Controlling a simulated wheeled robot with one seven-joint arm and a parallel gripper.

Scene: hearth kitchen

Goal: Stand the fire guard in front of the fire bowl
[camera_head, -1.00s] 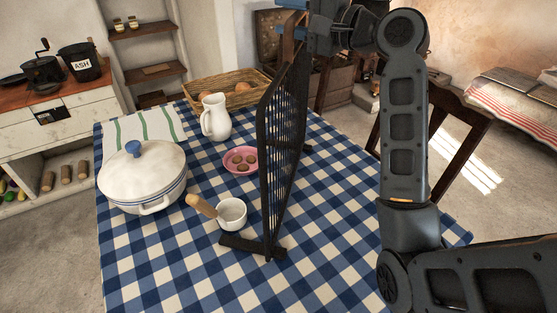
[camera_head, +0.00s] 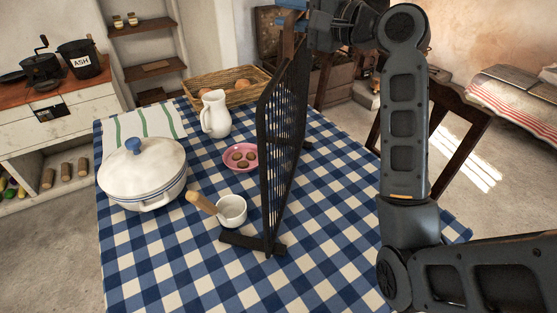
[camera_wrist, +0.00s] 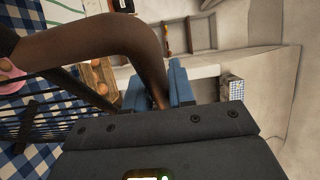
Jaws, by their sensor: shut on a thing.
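The fire guard (camera_head: 283,135) is a black mesh panel with crossbar feet. It is upright above the blue-checked table (camera_head: 330,250), its near foot (camera_head: 253,243) just in front of a small white mortar. Whether its feet touch the cloth I cannot tell. My gripper (camera_head: 292,18) is at the guard's top, its blue fingers shut on the dark curved handle, which also shows in the wrist view (camera_wrist: 140,40). The blue fingers show there too (camera_wrist: 158,88). I cannot make out a fire bowl in either view; the guard and my arm hide part of the scene.
The mortar (camera_head: 232,211) with a pestle, a pink plate (camera_head: 240,166) of small brown rounds, a white jug (camera_head: 214,115), a lidded pot (camera_head: 143,180) and a basket (camera_head: 259,97) stand left of the guard. A dark chair (camera_head: 450,150) is right. The table's front right is clear.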

